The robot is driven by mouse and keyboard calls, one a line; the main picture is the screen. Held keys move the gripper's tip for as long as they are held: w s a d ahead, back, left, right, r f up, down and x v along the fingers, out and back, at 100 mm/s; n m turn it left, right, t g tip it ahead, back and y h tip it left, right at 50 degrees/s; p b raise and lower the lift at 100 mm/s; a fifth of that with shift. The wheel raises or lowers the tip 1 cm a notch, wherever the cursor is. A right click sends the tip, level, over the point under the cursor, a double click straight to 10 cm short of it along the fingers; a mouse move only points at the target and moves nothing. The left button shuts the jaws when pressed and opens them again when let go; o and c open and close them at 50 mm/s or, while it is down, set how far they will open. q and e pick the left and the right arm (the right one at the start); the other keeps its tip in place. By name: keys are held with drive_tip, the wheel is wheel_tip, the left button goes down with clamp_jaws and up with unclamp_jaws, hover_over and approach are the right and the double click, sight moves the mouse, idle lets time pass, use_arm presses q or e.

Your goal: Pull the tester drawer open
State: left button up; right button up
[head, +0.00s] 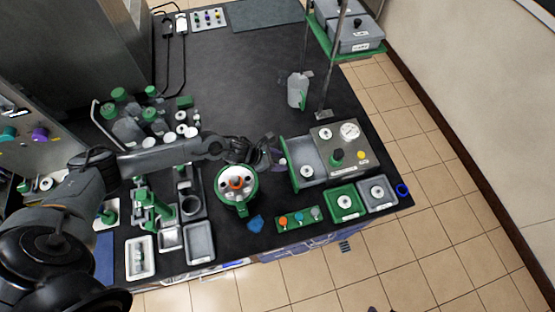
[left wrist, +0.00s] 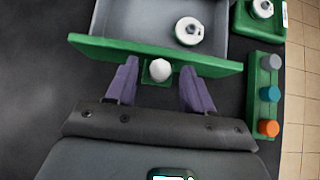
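The tester (head: 352,158) is a grey box with a gauge on top at the right of the bench. Its drawer (head: 300,149) stands out to the left, open, with a green front; its grey inside shows in the left wrist view (left wrist: 140,22). A white round piece (left wrist: 189,31) lies in the drawer. The white knob (left wrist: 160,70) sits on the green front. My left gripper (left wrist: 158,88) is open, its purple fingers one on each side of the knob with visible gaps. It also shows at the drawer front in the head view (head: 277,154). My right gripper is out of view.
A green-rimmed vessel (head: 237,186) stands left of the drawer, below my left forearm. A green strip with coloured caps (head: 298,219) and small trays (head: 346,202) lie along the near edge. A jug (head: 298,91) stands behind. The bench's back middle is clear.

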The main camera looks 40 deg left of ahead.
use_arm(q)
drive_tip(key=v, duration=1)
drive_tip(key=shift+s+r+b, duration=0.25)
drive_tip(key=shift+s+b, duration=0.05)
drive_tip(key=shift+b, duration=0.1)
drive_tip(key=shift+a, duration=0.15)
